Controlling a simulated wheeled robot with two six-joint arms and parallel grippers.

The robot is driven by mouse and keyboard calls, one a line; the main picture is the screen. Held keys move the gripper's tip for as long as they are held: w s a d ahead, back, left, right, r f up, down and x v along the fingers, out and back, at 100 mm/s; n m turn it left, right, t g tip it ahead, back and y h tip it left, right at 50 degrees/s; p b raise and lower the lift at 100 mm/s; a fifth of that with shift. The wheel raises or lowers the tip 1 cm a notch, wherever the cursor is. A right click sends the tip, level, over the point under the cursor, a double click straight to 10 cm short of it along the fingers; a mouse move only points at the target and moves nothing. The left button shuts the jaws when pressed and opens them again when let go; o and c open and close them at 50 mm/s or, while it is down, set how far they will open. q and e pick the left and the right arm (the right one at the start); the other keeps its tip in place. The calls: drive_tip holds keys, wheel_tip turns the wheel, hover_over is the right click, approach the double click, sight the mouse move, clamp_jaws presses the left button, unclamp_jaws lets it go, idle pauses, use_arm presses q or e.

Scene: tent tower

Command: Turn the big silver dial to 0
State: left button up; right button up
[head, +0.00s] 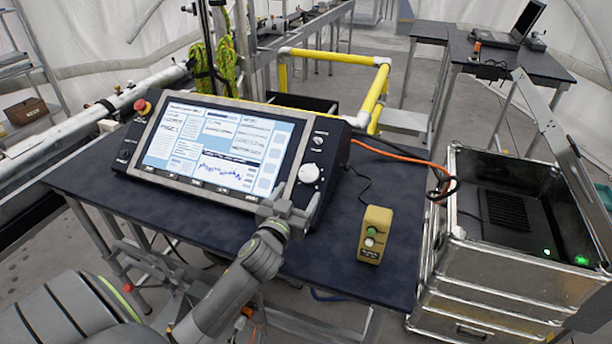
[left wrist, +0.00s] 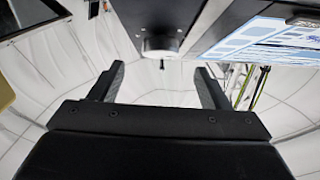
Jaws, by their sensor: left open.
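The big silver dial (head: 308,173) is a pale round knob on the right side of the black console (head: 330,160), beside the screen. In the left wrist view the dial (left wrist: 160,46) shows on the dark panel, ahead of the fingers and centred between them. My left gripper (head: 293,199) is open and empty just below and in front of the dial, apart from it. In the left wrist view its two fingers (left wrist: 161,80) are spread wide. The dial's markings are too small to read. My right gripper is not in view.
The lit screen (head: 215,150) fills most of the console. A red button (head: 142,106) stands at its left corner, and a small switch (head: 318,142) lies above the dial. A yellow button box (head: 375,235) stands right on the dark table (head: 335,265). An open metal case (head: 480,265) stands further right.

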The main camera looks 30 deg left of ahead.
sight(311, 177)
use_arm(q)
drive_tip(key=p+x, duration=0.1)
drive_tip(key=x, duration=0.5)
drive_tip(key=shift+w, duration=0.35)
drive_tip(key=c, duration=1)
drive_tip(key=shift+o, duration=0.2)
drive_tip(key=shift+f+n+y+b, duration=0.15)
drive_tip(key=shift+n+y+b, duration=0.15)
drive_tip(key=shift+b, duration=0.25)
drive_tip(key=n+g+y+b, duration=0.1)
drive_tip(key=n+b, duration=0.1)
drive_tip(key=n+y+b, duration=0.2)
drive_tip(key=n+g+y+b, duration=0.1)
drive_tip(key=b, duration=0.1)
drive_tip(key=shift+w+d+n+g+y, duration=0.15)
drive_tip(key=shift+d+n+g+y, duration=0.15)
drive_tip(key=shift+d+n, duration=0.1)
drive_tip(key=n+g+y+b, duration=0.1)
drive_tip(key=n+g+b, duration=0.1)
drive_tip(key=n, duration=0.1)
drive_tip(key=shift+w+d+y, duration=0.15)
drive_tip(key=shift+y, duration=0.25)
drive_tip(key=shift+w+r+n+g+y+b, duration=0.1)
drive_tip(key=shift+r+n+g+y+b, duration=0.15)
drive_tip(key=shift+n+g+b, duration=0.4)
drive_tip(key=shift+r+n+g+y+b, duration=0.1)
drive_tip(key=shift+n+g+y+b, duration=0.3)
drive_tip(key=shift+n, duration=0.35)
drive_tip(key=shift+g, duration=0.25)
